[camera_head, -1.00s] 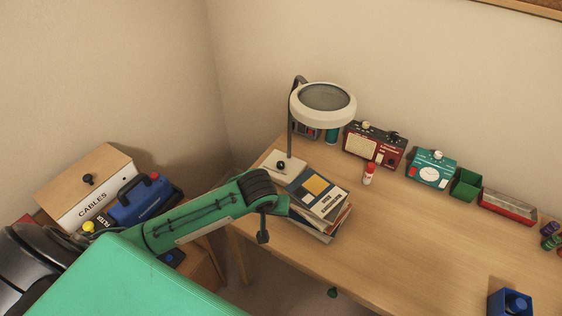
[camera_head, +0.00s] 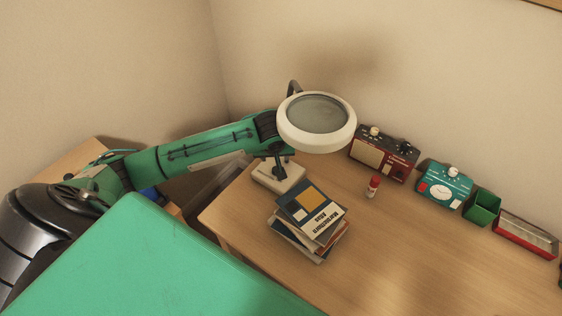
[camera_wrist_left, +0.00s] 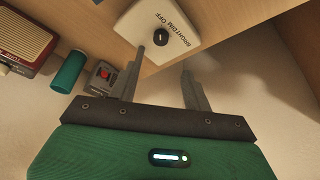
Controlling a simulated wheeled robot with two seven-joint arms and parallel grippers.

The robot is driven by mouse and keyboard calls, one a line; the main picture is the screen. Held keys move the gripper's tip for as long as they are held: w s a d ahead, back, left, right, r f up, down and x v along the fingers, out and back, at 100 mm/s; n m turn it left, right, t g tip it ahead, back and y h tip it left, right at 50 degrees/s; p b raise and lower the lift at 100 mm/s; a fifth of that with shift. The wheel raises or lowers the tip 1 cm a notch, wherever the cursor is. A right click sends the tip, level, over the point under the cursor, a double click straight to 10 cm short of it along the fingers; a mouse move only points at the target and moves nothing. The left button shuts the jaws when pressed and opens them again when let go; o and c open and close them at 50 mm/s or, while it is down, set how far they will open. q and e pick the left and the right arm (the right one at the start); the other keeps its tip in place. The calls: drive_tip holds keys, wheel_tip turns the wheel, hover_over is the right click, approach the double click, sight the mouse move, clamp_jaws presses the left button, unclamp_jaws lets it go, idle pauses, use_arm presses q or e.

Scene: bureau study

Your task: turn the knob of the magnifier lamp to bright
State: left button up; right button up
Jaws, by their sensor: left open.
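The magnifier lamp (camera_head: 317,146) stands at the table's back left corner. Its round white head hangs over its pale base (camera_head: 285,183). In the left wrist view the white base (camera_wrist_left: 188,22) carries a dark knob (camera_wrist_left: 160,37) beside the words BRIGHT, DIM and OFF. I cannot tell the knob's setting. My left gripper (camera_wrist_left: 163,62) is open and empty, its fingertips just short of the knob, one on each side of its line. In the head view my left gripper (camera_head: 279,168) is at the base, partly under the lamp head, and hides the knob. My right gripper is not in view.
A stack of books (camera_head: 308,220) lies just in front of the lamp base. A red-capped bottle (camera_head: 373,187), a red radio (camera_head: 384,155), a teal device (camera_head: 443,185) and a green bin (camera_head: 482,206) stand to the right. The table's front middle is clear.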

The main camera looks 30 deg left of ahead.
use_arm(q)
drive_tip(key=p, duration=0.1)
approach(276, 167)
drive_tip(key=x, duration=0.7)
drive_tip(key=shift+s+d+f+p, duration=0.2)
drive_tip(key=shift+s+d+p, duration=0.05)
drive_tip(key=shift+s+p, duration=0.1)
drive_tip(key=shift+w+a+f, duration=0.1)
drive_tip(key=shift+w+f, duration=0.1)
drive_tip(key=shift+f, duration=0.3)
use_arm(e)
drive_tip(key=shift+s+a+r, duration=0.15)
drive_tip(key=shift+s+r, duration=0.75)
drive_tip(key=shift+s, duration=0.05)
use_arm(q)
drive_tip(key=c, duration=1)
